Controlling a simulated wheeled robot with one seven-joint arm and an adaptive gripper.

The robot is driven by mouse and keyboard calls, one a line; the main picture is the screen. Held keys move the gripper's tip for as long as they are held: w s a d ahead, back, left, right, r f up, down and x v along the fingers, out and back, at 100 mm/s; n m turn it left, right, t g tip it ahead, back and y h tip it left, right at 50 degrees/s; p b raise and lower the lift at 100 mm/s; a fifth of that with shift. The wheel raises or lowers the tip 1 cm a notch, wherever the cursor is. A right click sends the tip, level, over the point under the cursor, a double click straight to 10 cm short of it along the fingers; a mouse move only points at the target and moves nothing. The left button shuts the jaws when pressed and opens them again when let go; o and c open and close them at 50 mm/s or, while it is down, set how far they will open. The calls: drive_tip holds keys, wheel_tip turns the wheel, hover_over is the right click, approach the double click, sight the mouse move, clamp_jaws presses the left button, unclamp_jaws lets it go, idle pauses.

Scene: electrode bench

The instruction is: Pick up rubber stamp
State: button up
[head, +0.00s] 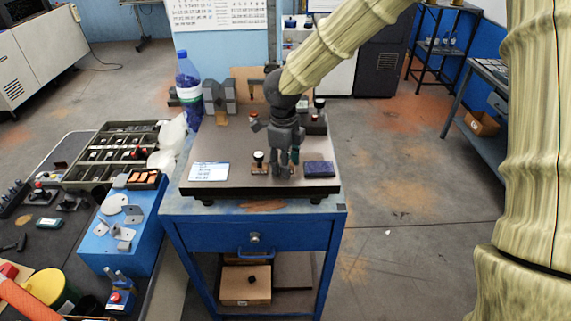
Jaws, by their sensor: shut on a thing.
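My gripper (285,160) is low over the dark top plate (225,182) of the blue cabinet, pointing down. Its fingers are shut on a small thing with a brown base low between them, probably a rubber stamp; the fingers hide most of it. I cannot tell whether it touches the plate. Just left of the fingers stands a stamp with a black knob and brown base (259,160). A dark blue pad (320,169) lies right of the gripper. Another black-knobbed stamp (319,104) stands behind, to the right.
A white card (209,171) lies on the plate's left. Behind are a blue-capped bottle (188,75) and a grey block (217,97). A bench with a parts tray (75,181) and blue box (118,245) is at left. The floor at right is open.

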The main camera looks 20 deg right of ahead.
drive_tip(key=shift+r, duration=0.15)
drive_tip(key=shift+r, duration=0.25)
wheel_tip(320, 180, up, 3)
drive_tip(key=shift+f+b, duration=0.15)
drive_tip(key=shift+b, duration=0.8)
drive_tip(key=s+d+b, duration=0.1)
drive_tip(key=s, duration=0.4)
drive_tip(key=s+d+r+b, duration=0.1)
drive_tip(key=s, duration=0.4)
drive_tip(key=s+d+b, duration=0.1)
drive_tip(key=s+b, duration=0.1)
drive_tip(key=s, duration=0.3)
drive_tip(key=shift+s+r, duration=0.25)
drive_tip(key=shift+s, duration=0.15)
